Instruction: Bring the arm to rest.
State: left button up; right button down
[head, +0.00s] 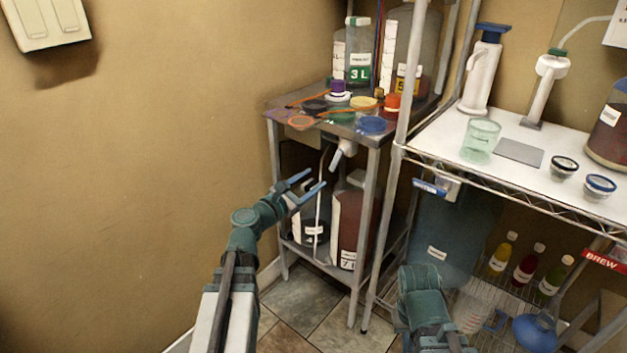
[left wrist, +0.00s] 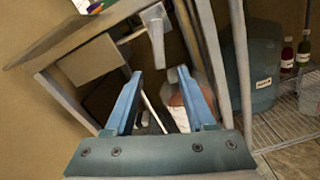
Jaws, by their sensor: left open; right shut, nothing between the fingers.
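My left gripper (head: 305,187) is open in front of the small metal stand, level with the space under its top shelf. In the left wrist view its two blue fingers (left wrist: 160,100) are apart with nothing held between them. A white spigot (left wrist: 156,32) hangs just beyond the fingertips there; it also shows in the head view (head: 343,152). My right arm (head: 425,300) shows at the lower right of the head view, in front of the wire rack. Its fingers are hidden from view.
The metal stand (head: 369,165) holds jars and lids on top and a dark red jug (head: 352,225) below. The tiled floor (head: 300,305) is clear.

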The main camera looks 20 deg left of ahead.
pick_arm(q)
jog(key=s+d+f+m+g+h, duration=0.1)
jog(key=s+d+f+m+g, duration=0.35)
jog(key=d+m, duration=0.25)
jog(key=s+d+f+m+g, duration=0.35)
jog(key=d+f+m, duration=0.25)
jog(key=d, duration=0.2)
jog(key=s+d+f+m+g+h, duration=0.1)
jog(key=s+d+f+m+g, duration=0.3)
jog(key=d+m, duration=0.3)
jog(key=s+a+f+m+g+y, duration=0.1)
jog(key=s+f+m+g+y, duration=0.25)
jog(key=s+m+y, duration=0.2)
jog(key=s+a+f+m+g+y, duration=0.1)
jog(key=s+f+m+g+y, duration=0.1)
jog(key=s+f+m+y, duration=0.3)
notch_tip(320, 180, up, 30)
jog(key=s+m+h+p, duration=0.1)
jog(key=p, duration=2.8)
jog(key=shift+s, duration=0.15)
